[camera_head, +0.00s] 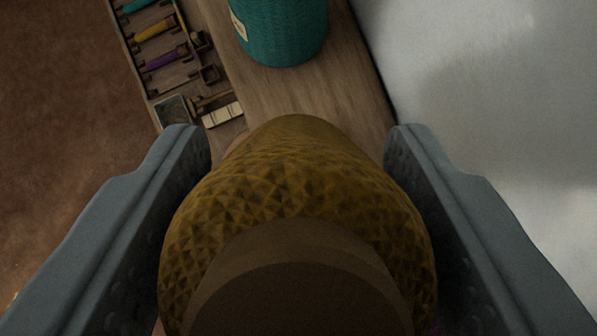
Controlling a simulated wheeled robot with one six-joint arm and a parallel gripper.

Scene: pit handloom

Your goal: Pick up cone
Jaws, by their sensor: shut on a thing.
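A large cone (290,187) wound with mustard-yellow yarn in a diamond pattern fills the lower middle of the view. Its plain brownish end faces the camera. My gripper (298,145) has one grey finger on each side of the cone and is shut on it. The fingers press along its left and right sides. The cone hides the surface directly beyond it, so I cannot tell whether its far end touches the wood.
A teal yarn cone (285,35) with a pale label stands on the wooden surface (345,95) beyond. A tray (150,75) at upper left holds teal, yellow and purple bobbins. A brown floor (60,110) lies left, a pale grey wall (480,90) right.

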